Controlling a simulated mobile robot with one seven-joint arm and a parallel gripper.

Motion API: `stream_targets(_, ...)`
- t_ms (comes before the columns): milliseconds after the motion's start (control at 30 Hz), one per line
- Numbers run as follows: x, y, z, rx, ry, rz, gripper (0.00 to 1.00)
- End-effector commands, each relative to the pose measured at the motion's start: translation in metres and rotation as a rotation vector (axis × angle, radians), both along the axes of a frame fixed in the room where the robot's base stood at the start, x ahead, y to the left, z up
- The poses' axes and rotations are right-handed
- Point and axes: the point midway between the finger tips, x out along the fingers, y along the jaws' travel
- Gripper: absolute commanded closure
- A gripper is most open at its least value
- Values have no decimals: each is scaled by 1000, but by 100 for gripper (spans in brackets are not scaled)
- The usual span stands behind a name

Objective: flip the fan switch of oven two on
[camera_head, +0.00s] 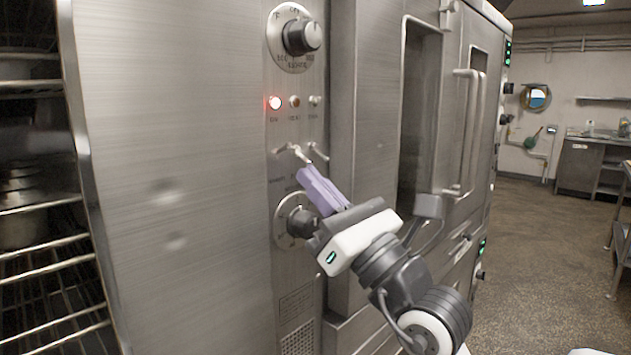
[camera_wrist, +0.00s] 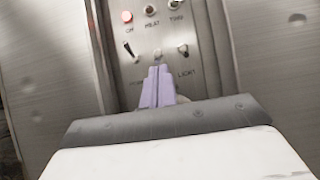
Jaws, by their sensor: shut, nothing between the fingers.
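The oven's control panel (camera_head: 297,120) carries a row of small metal toggle switches. In the wrist view the left toggle (camera_wrist: 129,50) is tilted, the middle toggle (camera_wrist: 157,55) stands just beyond my fingertips, and the right toggle (camera_wrist: 183,50) is above the label LIGHT. My fingers hide the middle toggle's label, so I cannot read which one says fan. My gripper (camera_head: 304,173) has purple fingers, shut and empty, just below the middle toggle (camera_head: 300,154). It also shows in the wrist view (camera_wrist: 158,68). I cannot tell whether the tips touch the toggle. No oven number is readable.
A red indicator lamp (camera_head: 275,102) is lit above the toggles. A round dial (camera_head: 301,37) sits at the top and a lower dial (camera_head: 299,221) lies close beside my fingers. Door handles (camera_head: 464,130) stick out to the right. An open rack (camera_head: 45,200) is at left.

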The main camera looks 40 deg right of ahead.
Motion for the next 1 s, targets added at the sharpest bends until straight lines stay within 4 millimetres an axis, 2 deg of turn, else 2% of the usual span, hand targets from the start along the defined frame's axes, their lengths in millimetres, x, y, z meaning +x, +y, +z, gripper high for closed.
stream_targets(467,-6,-1,9,-11,125,-2,100)
stream_targets(1000,-16,-1,30,-42,502,-3,100)
